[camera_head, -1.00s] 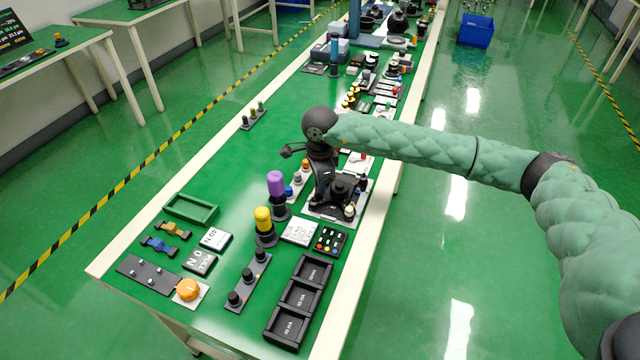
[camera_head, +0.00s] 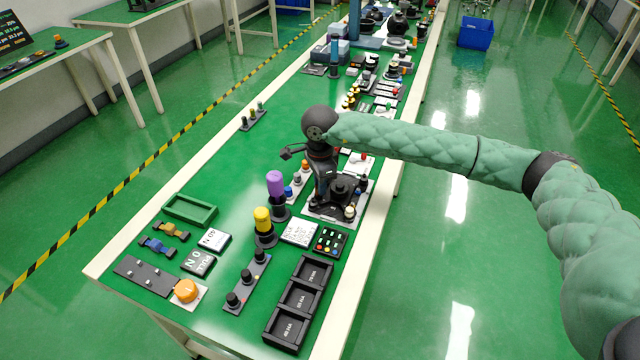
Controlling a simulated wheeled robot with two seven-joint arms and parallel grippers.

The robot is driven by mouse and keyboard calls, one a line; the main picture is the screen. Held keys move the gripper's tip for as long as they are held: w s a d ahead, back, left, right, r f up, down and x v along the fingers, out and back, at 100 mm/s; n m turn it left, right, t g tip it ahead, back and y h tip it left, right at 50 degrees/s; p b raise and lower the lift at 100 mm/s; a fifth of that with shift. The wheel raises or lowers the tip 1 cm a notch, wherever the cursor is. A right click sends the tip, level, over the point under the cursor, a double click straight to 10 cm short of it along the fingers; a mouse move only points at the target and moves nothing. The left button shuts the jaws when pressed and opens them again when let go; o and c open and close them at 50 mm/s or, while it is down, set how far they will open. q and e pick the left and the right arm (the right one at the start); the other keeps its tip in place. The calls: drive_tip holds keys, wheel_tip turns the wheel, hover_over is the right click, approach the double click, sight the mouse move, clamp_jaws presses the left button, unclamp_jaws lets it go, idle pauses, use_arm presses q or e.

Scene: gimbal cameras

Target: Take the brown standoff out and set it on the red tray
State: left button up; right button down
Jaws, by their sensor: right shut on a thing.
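My right gripper (camera_head: 320,190) points down over a black fixture on a light base plate (camera_head: 352,212), at the right side of the green table. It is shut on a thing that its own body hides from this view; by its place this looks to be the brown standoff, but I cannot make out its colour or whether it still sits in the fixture. I cannot pick out a red tray in this view. My left gripper is not in view.
A purple-topped post (camera_head: 275,184) and a yellow-topped post (camera_head: 262,219) stand close left of the gripper. A black three-compartment tray (camera_head: 316,287) and a green tray (camera_head: 190,208) lie nearer.

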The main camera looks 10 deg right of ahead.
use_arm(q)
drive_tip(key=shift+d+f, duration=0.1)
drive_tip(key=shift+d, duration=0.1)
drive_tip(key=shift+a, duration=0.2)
use_arm(e)
drive_tip(key=c, duration=1.3)
unclamp_jaws()
wheel_tip(320, 180, up, 7)
drive_tip(key=shift+f+b, duration=0.1)
drive_tip(key=shift+b, duration=0.85)
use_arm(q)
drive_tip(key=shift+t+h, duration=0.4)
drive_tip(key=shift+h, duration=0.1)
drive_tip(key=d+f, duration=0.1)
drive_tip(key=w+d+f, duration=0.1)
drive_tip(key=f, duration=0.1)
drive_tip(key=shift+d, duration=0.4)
use_arm(e)
drive_tip(key=shift+r, duration=0.5)
